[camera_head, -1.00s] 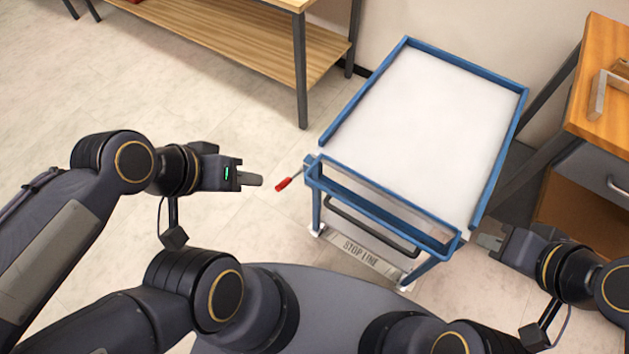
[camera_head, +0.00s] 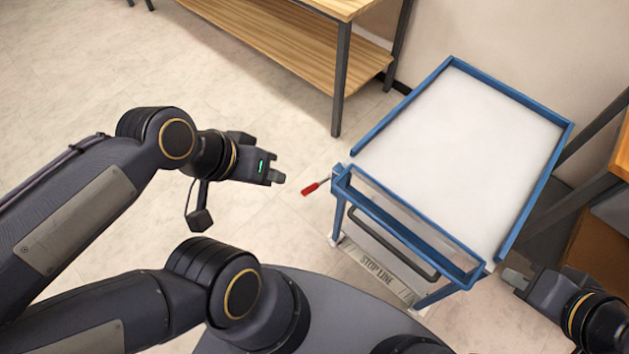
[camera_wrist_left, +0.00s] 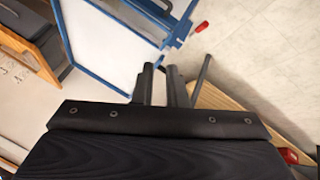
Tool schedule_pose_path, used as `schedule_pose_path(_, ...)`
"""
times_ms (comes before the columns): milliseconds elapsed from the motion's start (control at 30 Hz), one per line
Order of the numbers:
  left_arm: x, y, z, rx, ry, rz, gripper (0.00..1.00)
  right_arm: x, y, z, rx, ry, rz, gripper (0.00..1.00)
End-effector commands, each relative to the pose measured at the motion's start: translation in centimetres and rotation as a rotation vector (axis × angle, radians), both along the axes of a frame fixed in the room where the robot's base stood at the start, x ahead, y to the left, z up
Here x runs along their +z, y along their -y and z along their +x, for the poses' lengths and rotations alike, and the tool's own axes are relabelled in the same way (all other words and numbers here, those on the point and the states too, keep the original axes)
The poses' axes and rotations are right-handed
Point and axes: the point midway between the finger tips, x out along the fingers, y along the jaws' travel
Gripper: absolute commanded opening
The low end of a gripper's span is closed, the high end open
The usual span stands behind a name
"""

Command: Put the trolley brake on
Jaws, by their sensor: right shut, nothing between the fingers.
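The blue trolley (camera_head: 470,82) with a white top stands right of centre in the head view; it also shows in the left wrist view (camera_wrist_left: 95,75). A lever with a red handle (camera_head: 310,188) sticks out at its near left corner, angled down to the left. The red handle also shows at the top of the left wrist view (camera_wrist_left: 201,27). My left gripper (camera_head: 278,177) is just left of the red handle, apart from it, with a narrow empty gap between its fingers (camera_wrist_left: 161,70). My right gripper (camera_head: 515,279) is shut and empty by the trolley's near right corner.
A wooden bench with a lower shelf (camera_head: 285,40) stands behind, left of the trolley. A wooden desk (camera_head: 618,155) is at the right edge, close to the trolley. A floor strip marked STOP LINE (camera_head: 378,270) lies under the trolley's near end. Floor at left is clear.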

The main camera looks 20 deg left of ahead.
Motion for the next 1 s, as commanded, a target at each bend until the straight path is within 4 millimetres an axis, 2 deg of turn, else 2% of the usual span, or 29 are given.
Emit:
schedule_pose_path(33, -1.4, -0.3, 0.7, -0.021, -0.015, 0.011, 0.05, -1.8, 0.0, 0.0, 0.000, 0.000, 0.000, 0.00)
schedule_pose_path(67, -1.9, -0.5, 1.2, -0.035, -0.024, 0.020, 0.01, -2.6, 0.0, 0.0, 0.000, 0.000, 0.000, 0.00)
schedule_pose_path(167, -3.9, -1.3, 3.6, -0.094, -0.062, 0.059, 0.00, -5.6, 0.0, 0.0, 0.000, -0.001, 0.000, 0.00)
schedule_pose_path(300, -7.3, -2.4, 7.9, -0.189, -0.125, 0.130, 0.00, -10.0, 0.0, 0.0, 0.000, -0.001, 0.000, 0.00)
schedule_pose_path(500, -12.8, -3.2, 14.1, -0.316, -0.214, 0.238, 0.00, -15.3, 0.0, 0.0, 0.000, -0.001, 0.000, 0.00)
schedule_pose_path(700, -16.8, -3.2, 18.5, -0.398, -0.276, 0.321, 0.00, -18.5, 0.0, 0.0, 0.000, -0.001, 0.000, 0.00)
schedule_pose_path(833, -17.9, -3.2, 19.7, -0.424, -0.294, 0.348, 0.00, -19.1, 0.0, 0.0, 0.000, 0.000, 0.000, 0.00)
schedule_pose_path(1000, -18.0, -3.2, 20.1, -0.430, -0.299, 0.355, 0.00, -19.1, 0.0, 0.0, 0.000, 0.000, 0.000, 0.00)
